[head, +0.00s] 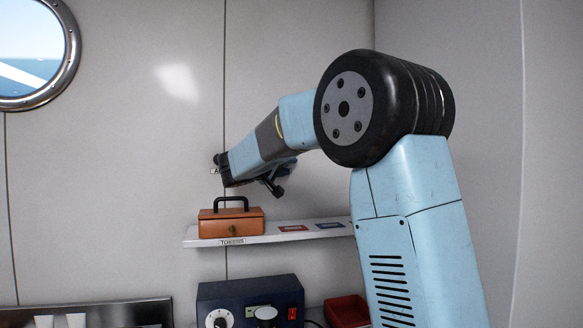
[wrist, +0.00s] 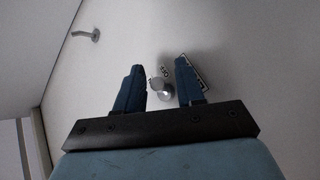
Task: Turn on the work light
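In the wrist view my gripper (wrist: 158,66) is open, with its two blue fingers apart and pointing at the pale wall. A small silver round knob or switch (wrist: 160,90) shows between the fingers, and I see no contact with either one. A small label with dark print (wrist: 196,62) is partly hidden behind the right finger. I cannot pick out a lamp in either view.
An orange box with a black handle (head: 231,222) stands on the white shelf (head: 270,236) below my arm. A dark blue device with a dial and red switch (head: 250,292) and a red bin (head: 347,310) are lower down. A metal hook (wrist: 86,35) is on the wall.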

